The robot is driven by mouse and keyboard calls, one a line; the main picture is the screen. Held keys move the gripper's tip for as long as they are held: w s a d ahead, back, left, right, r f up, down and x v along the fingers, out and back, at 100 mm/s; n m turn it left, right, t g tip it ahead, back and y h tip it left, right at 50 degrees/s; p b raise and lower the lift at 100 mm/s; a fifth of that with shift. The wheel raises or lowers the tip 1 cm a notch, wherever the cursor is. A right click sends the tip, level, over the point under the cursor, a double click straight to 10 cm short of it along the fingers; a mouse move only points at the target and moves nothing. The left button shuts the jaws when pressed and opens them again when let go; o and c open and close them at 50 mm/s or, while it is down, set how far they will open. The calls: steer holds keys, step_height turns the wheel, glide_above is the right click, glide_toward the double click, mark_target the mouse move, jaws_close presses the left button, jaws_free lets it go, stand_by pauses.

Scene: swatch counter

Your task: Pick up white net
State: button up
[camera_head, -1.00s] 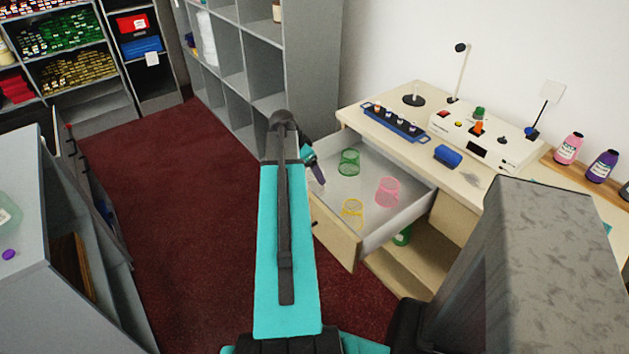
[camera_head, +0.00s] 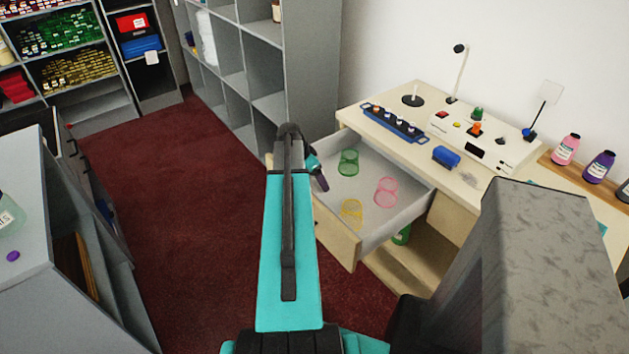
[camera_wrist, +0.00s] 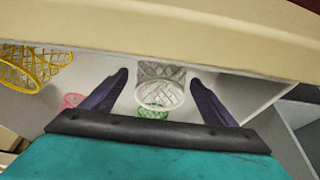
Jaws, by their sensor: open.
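The white net (camera_wrist: 160,84) shows in the wrist view as a pale mesh basket inside the drawer. It lies between the two dark fingers of my gripper (camera_wrist: 159,92) as the picture shows it; I cannot tell how far below or beyond the fingertips it is. My gripper is open, with no contact on the net visible. In the head view the white net is not seen, and my gripper (camera_head: 317,172) shows only partly behind my arm, at the drawer's left side.
The open drawer (camera_head: 405,222) also holds a green net (camera_head: 348,163), a pink net (camera_head: 386,192) and a yellow net (camera_head: 351,212). A grey shelf (camera_head: 315,70) stands behind my arm.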

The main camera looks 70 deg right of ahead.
stand_by(0.3)
steer(key=c, duration=1.1)
steer(key=shift+r, duration=0.15)
steer(key=shift+r+b, duration=0.9)
steer(key=shift+r, duration=4)
